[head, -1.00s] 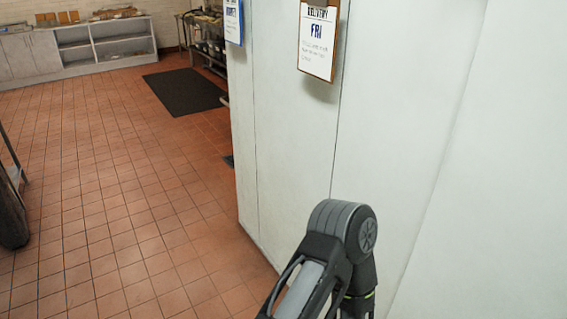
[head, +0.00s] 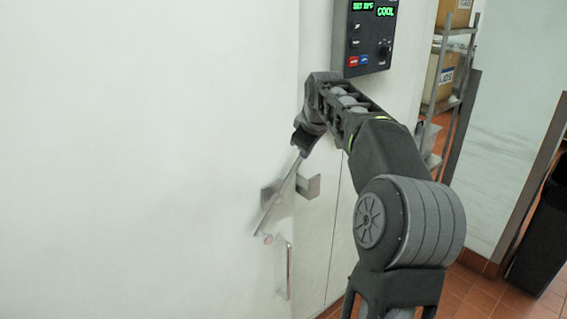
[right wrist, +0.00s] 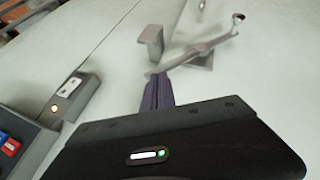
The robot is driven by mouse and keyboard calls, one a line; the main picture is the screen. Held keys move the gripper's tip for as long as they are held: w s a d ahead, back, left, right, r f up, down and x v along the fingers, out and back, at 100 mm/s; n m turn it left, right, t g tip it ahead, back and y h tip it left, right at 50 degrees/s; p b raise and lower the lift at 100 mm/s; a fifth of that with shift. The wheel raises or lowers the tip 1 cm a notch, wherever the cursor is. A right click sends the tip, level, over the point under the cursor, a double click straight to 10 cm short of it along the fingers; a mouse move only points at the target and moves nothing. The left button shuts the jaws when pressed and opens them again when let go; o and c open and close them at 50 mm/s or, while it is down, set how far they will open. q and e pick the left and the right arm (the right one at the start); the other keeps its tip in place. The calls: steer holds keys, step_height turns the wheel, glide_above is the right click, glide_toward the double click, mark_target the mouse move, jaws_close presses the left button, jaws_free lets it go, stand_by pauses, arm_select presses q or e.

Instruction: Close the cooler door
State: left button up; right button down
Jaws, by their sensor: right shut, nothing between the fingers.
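The white cooler door (head: 150,150) fills the left of the head view, its edge by the wall seam; I cannot tell if it is fully seated. A metal latch lever (head: 278,198) slants across its face, beside a metal bracket (head: 308,187) on the wall side. My right gripper (head: 301,147) is at the lever's upper end. In the right wrist view its dark fingers (right wrist: 158,92) are shut and empty, tips close to the lever (right wrist: 205,50) and bracket (right wrist: 150,42); contact is unclear. My left gripper is not in view.
A control panel (head: 370,35) reading COOL is on the wall above my right arm. An outlet (right wrist: 72,86) with an orange light shows in the right wrist view. A shelf rack (head: 447,90) with boxes and a dark bin (head: 540,235) stand at right.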

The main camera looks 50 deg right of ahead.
steer(key=shift+s+d+r, duration=0.3)
steer(key=shift+s+r, duration=0.3)
steer(key=shift+r, duration=0.1)
steer(key=shift+s+d+r, duration=0.25)
steer(key=shift+s+r, duration=0.3)
steer(key=shift+r, duration=0.1)
